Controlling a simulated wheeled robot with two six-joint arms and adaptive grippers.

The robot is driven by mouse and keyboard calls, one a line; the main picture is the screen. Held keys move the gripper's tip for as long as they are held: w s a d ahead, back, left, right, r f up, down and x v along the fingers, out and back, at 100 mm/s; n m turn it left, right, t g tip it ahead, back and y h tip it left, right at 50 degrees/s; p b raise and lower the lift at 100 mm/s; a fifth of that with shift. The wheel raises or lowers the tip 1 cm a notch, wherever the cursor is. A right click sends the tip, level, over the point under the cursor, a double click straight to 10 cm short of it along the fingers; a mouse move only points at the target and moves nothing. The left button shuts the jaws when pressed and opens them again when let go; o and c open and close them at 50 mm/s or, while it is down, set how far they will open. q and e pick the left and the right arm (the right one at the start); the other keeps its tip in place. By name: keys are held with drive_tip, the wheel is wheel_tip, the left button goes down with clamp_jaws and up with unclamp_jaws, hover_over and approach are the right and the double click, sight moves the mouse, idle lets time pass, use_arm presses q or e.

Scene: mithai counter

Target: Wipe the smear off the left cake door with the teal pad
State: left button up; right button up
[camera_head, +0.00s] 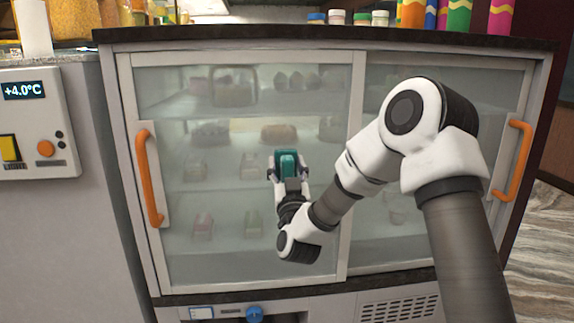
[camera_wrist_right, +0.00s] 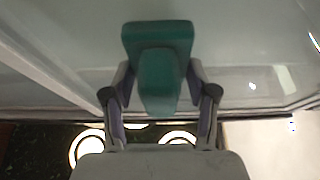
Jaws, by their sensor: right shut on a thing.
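The left cake door (camera_head: 190,130) is a glass sliding panel in a pale frame with a vertical orange handle (camera_head: 150,178) at its left edge. Its glass looks hazy, and I cannot make out a distinct smear. My right gripper (camera_head: 288,172) is shut on the teal pad (camera_head: 287,160), in front of the right half of the left door. In the right wrist view, the teal pad (camera_wrist_right: 158,60) sits between the two fingers, close to the glass; I cannot tell whether it touches. My left gripper is not in view.
The right door (camera_head: 440,90) has an orange handle (camera_head: 514,160) at its right edge. Jars (camera_head: 337,17) and colourful packets (camera_head: 460,15) stand on the dark counter top. A control box (camera_head: 35,125) reading +4.0°C is at the left. A blue knob (camera_head: 254,313) sits below the doors.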

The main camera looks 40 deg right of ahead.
wheel_tip(320, 180, down, 6)
drive_tip(key=b, duration=0.4)
drive_tip(key=shift+f, duration=0.15)
drive_tip(key=s+a+b, duration=0.1)
drive_tip(key=s+a, duration=0.2)
drive_tip(key=s, duration=0.2)
idle(0.5)
drive_tip(key=shift+s+a, duration=0.15)
drive_tip(key=shift+s+a+b, duration=0.2)
drive_tip(key=shift+s+a, duration=0.15)
drive_tip(key=shift+s, duration=0.25)
drive_tip(key=shift+s+a+b, duration=0.15)
drive_tip(key=shift+s+a, duration=0.2)
drive_tip(key=shift+s, duration=0.25)
